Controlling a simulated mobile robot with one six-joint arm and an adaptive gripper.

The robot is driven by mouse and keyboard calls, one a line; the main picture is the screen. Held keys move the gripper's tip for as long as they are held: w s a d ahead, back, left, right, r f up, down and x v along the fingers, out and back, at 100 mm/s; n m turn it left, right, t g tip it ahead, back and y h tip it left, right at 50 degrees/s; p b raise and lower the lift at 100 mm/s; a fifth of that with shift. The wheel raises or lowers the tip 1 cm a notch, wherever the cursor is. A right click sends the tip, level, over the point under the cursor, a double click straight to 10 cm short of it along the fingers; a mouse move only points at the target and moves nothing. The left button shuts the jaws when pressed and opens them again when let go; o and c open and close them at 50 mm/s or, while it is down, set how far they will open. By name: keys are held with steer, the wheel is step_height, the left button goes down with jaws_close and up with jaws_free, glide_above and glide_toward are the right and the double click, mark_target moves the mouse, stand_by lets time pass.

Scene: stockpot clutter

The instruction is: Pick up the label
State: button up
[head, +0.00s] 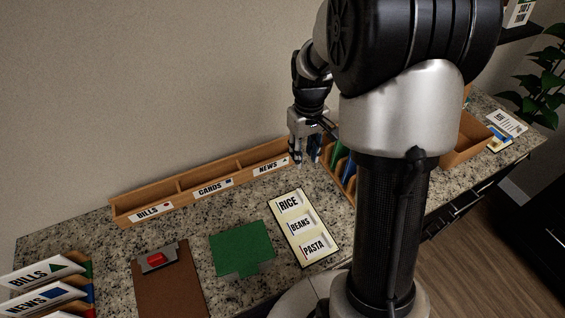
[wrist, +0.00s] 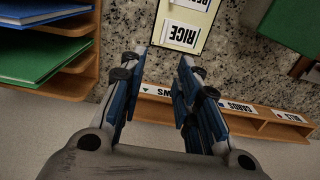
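Several white labels with black words are in view. RICE (head: 289,203), BEANS (head: 299,224) and PASTA (head: 314,247) lie on a pale, dark-edged board (head: 279,218) on the counter. BILLS (head: 152,211), CARDS (head: 213,188) and NEWS (head: 268,167) are on the front of a long wooden sorter (head: 182,203). I cannot tell which label is meant. My gripper (head: 305,160) hangs at the sorter's right end, near NEWS. In the wrist view my gripper (wrist: 164,54) is open, with bare speckled counter between its fingers; the RICE label (wrist: 183,34) is just beyond the fingertips.
A green mat (head: 241,247) and a brown clipboard (head: 174,283) lie left of the board. More BILLS and NEWS cards (head: 40,275) stand at the far left. A wooden rack with green and blue folders (wrist: 40,50) is close beside my gripper. A wooden box (head: 467,142) stands right.

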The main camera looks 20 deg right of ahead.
steer(key=b, duration=0.4)
glide_above(301, 194)
steer(key=f, duration=1.2)
steer(key=shift+w+d, duration=0.1)
steer(key=shift+w, duration=0.15)
steer(key=f+b, duration=0.2)
steer(key=f, duration=0.3)
steer(key=shift+s+f, duration=0.1)
steer(key=shift+s, duration=0.1)
jaws_close()
